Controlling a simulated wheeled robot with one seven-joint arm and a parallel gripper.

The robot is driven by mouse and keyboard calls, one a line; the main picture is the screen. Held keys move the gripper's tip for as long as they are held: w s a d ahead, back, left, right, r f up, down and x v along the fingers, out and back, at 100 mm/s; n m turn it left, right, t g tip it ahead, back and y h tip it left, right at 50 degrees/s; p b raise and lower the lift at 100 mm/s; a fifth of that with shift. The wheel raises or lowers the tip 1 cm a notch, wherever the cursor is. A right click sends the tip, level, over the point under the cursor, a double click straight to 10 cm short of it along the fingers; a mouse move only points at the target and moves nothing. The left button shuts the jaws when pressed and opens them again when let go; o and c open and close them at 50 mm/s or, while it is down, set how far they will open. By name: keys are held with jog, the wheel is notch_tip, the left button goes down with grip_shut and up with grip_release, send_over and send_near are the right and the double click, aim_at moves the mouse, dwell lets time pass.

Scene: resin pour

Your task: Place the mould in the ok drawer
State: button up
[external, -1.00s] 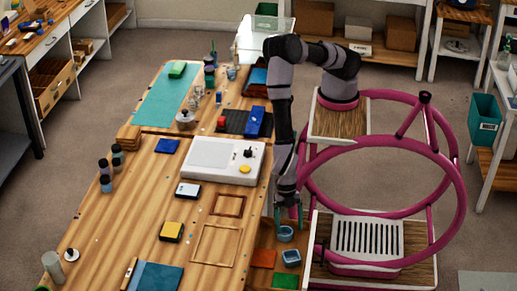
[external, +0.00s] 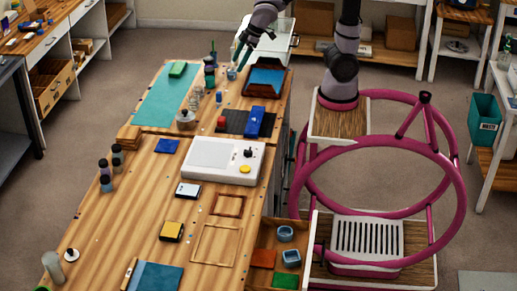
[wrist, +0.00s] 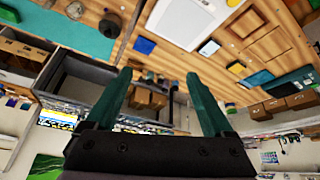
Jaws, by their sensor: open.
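Two small light-blue pieces that look like moulds, one round (external: 285,233) and one squarish (external: 291,257), sit in the open drawer (external: 258,227) at the bench's right side. I cannot read a label on this drawer. My gripper (external: 238,58) is far from them, raised near the far end of the bench. Its teal fingers are apart with nothing between them, as the wrist view (wrist: 163,95) shows. A small blue cup-like thing (external: 231,73) stands on the bench just below my gripper in the picture.
Orange (external: 263,258) and green (external: 285,281) patches show in the drawer. A white device with a yellow button (external: 222,161), a dark tray with a blue inside (external: 265,82) and several bottles stand on the bench.

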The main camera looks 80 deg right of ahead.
jog(key=s+d+r+m+t, duration=0.1)
jog(key=s+d+r+m, duration=0.2)
jog(key=s+d, duration=0.4)
jog(key=s+d+r+m+t, duration=0.1)
jog(key=s+d+r+m, duration=0.2)
jog(key=s+d+m, duration=0.3)
jog(key=d, duration=0.2)
jog(key=shift+s+d+r, duration=0.2)
jog(key=shift+s+d, duration=0.15)
jog(key=shift+d, duration=0.05)
dwell(0.4)
